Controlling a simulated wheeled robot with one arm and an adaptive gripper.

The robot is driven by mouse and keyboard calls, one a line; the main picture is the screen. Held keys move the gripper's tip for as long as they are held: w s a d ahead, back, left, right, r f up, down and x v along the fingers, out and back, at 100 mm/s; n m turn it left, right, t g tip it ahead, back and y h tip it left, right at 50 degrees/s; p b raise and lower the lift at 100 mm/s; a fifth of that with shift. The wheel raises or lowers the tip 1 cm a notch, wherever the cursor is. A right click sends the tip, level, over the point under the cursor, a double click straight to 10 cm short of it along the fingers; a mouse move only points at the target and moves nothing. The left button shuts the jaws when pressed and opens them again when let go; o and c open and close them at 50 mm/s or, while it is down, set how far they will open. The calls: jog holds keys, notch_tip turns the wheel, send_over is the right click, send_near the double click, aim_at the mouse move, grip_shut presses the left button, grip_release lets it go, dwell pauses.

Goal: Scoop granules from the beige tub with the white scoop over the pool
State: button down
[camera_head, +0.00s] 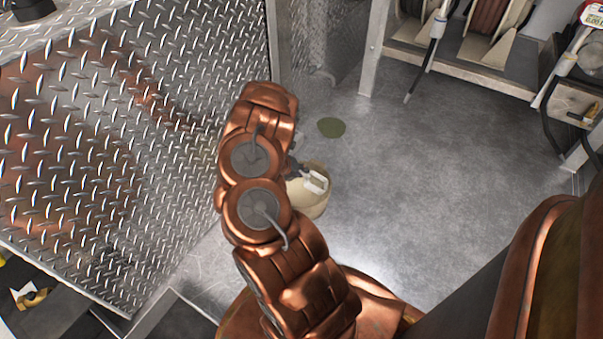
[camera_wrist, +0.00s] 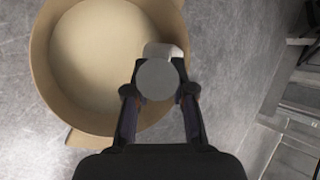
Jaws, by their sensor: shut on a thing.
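The beige tub (camera_head: 312,205) stands on the grey floor, partly hidden behind my copper arm in the head view. In the wrist view the tub (camera_wrist: 42,70) is large at upper left, with pale granules (camera_wrist: 105,50) inside. My gripper (camera_wrist: 158,88) is shut on the white scoop (camera_wrist: 158,78), seen end-on over the tub's right side. In the head view the scoop's white handle (camera_head: 316,182) shows above the tub. Whether the scoop holds granules is hidden. The pool is a dark green round patch (camera_head: 331,127) on the floor, beyond the tub.
A diamond-plate metal wall (camera_head: 130,130) stands close on the left. Hose reels (camera_head: 488,15) sit on a shelf at the back right, with hoses hanging down. The floor (camera_head: 440,170) between is open.

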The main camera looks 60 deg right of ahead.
jog(key=shift+w+a+r+g+p, duration=0.25)
jog(key=shift+w+r+g+p, duration=0.15)
jog(key=shift+w+r+p, duration=0.15)
jog(key=shift+w+n+h, duration=0.15)
jog(key=shift+n+h, duration=0.15)
jog(key=shift+w+a+r+g+b, duration=0.25)
jog(key=shift+w+r+g+b, duration=0.05)
jog(key=shift+w+r+g, duration=0.1)
jog(key=shift+w+a+g+h+b, duration=0.15)
jog(key=shift+g+h+b, duration=0.15)
jog(key=shift+h+b, duration=0.15)
notch_tip(320, 180, up, 7)
jog(key=w+a+n+g+h+b, duration=0.1)
jog(key=w+g+b, duration=0.1)
jog(key=shift+w+f, duration=0.15)
jog(key=shift+w, duration=0.1)
jog(key=shift+a+h, duration=0.1)
jog(key=shift+h, duration=0.15)
jog(key=shift+s, duration=0.1)
